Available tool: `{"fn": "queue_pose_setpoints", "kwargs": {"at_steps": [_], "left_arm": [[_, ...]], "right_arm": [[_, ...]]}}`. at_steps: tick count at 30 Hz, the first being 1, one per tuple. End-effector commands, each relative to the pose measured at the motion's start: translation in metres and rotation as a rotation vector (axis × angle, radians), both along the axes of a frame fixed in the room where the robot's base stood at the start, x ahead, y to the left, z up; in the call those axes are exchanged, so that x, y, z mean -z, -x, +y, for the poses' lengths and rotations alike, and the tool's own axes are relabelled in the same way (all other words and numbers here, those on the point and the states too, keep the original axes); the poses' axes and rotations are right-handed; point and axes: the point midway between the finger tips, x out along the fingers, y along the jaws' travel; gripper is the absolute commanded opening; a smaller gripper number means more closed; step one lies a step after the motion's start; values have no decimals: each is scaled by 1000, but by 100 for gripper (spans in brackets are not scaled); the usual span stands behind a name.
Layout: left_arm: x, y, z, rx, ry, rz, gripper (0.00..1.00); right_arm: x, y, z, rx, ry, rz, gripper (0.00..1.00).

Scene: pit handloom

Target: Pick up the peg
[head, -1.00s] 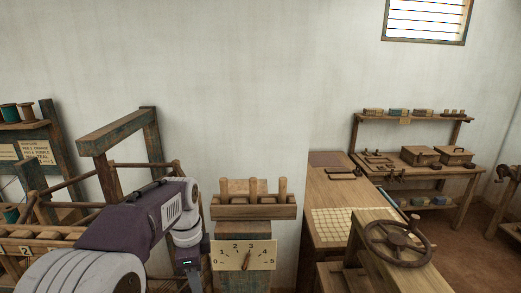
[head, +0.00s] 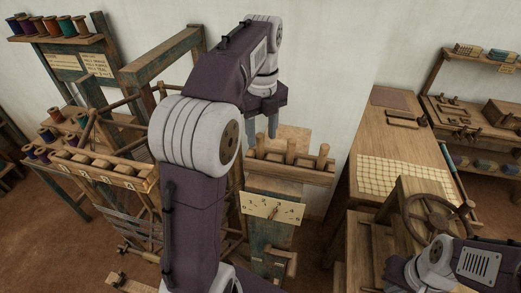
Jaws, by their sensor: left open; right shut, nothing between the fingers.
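Several upright wooden pegs stand in a wooden rack (head: 290,174) on a post: a left peg (head: 261,148), a middle peg (head: 291,152) and a right peg (head: 323,157). My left gripper (head: 261,132) is open and empty, its fingers pointing down at the rack's left end, close above or beside the left peg. I cannot tell whether the fingers are around that peg. My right gripper (head: 398,272) is low at the bottom right by the handwheel, away from the pegs. It is shut and empty, its fingertips hard to make out.
A numbered dial plate (head: 272,208) is on the post below the rack. A workbench (head: 398,142) with a grid sheet and a handwheel (head: 437,219) stand to the right. A bobbin tray (head: 100,170) and loom frame (head: 160,70) are at the left.

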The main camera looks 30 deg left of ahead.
Motion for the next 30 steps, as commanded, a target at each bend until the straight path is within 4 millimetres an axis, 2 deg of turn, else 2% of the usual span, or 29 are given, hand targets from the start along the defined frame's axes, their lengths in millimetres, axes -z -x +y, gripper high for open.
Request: {"fn": "queue_pose_setpoints", "kwargs": {"at_steps": [9,16,17,21,22,30], "left_arm": [[47,-2,8,0,1,3,46],[51,-2,8,0,0,0,46],[51,-2,8,0,0,0,43],[50,-2,8,0,0,0,4],[50,-2,8,0,0,0,0],[50,-2,8,-1,0,0,0]], "right_arm": [[-7,0,0,0,0,-1,0],[-7,0,0,0,0,0,0],[-7,0,0,0,0,-1,0],[-7,0,0,0,0,-1,0],[-7,0,0,0,0,-1,0],[-7,0,0,0,0,0,0]]}}
